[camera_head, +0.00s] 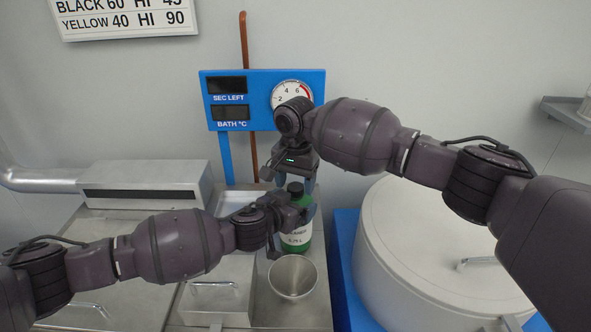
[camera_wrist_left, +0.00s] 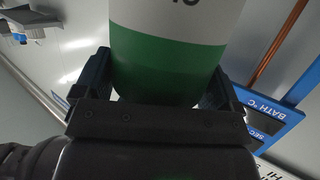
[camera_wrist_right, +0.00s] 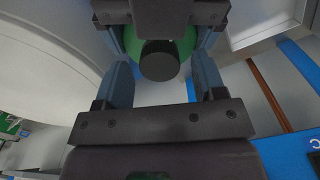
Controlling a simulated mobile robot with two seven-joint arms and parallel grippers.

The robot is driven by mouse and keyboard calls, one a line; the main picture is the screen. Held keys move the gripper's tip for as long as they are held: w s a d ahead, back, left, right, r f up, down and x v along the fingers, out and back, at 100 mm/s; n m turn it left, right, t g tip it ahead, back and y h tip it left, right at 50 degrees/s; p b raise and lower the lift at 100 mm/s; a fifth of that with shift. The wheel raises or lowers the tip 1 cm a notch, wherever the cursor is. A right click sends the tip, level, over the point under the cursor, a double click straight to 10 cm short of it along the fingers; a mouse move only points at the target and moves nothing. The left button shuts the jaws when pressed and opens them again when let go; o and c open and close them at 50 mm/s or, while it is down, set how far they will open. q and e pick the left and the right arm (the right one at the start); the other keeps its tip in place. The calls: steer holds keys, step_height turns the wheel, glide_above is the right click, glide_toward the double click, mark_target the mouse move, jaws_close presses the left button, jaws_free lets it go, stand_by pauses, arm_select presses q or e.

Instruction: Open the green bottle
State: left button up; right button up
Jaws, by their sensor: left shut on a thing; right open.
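The green bottle (camera_head: 298,241) has a white label and a dark cap (camera_head: 295,188), and stands upright behind the metal cup. My left gripper (camera_head: 290,212) is shut on the bottle's upper body from the left; its fingers flank the green part (camera_wrist_left: 165,65) in the left wrist view. My right gripper (camera_head: 294,180) is above the bottle, pointing down. Its fingers are open on either side of the dark cap (camera_wrist_right: 159,60) in the right wrist view, with gaps between. The head view partly hides the bottle behind my left gripper.
A metal cup (camera_head: 293,277) stands just in front of the bottle. A blue panel with a gauge (camera_head: 262,99) is behind. A large white lidded tub (camera_head: 430,255) stands at right.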

steer(key=shift+f, duration=0.45)
steer(key=c, duration=1)
steer(key=shift+o, duration=0.2)
steer(key=shift+n, duration=1.7)
steer(key=o, duration=1)
steer(key=shift+d, duration=0.1)
